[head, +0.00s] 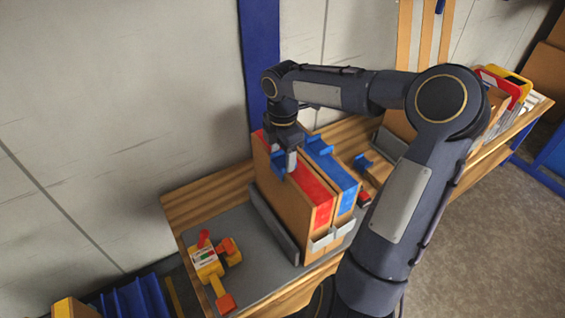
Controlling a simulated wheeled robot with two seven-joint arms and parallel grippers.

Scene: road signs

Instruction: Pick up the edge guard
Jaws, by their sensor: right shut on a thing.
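My right gripper (290,158) points down at the upper edge of the red-faced panel (312,190) in the rack. It is shut on a blue edge guard (277,166), a small channel-shaped piece at that panel's top edge. The gripper partly hides the guard, and I cannot tell whether the guard still touches the panel. Another blue guard (318,146) sits on top of the blue-faced panel (340,178) just to the right. A further blue piece (362,162) lies on the bench behind. My left gripper is not in view.
The panels stand upright in a grey rack (272,222) on a wooden bench (205,196). A yellow and red tool (207,262) lies on the grey mat (248,262) at the left. More signs (505,85) stand at the far right. A wall is close behind.

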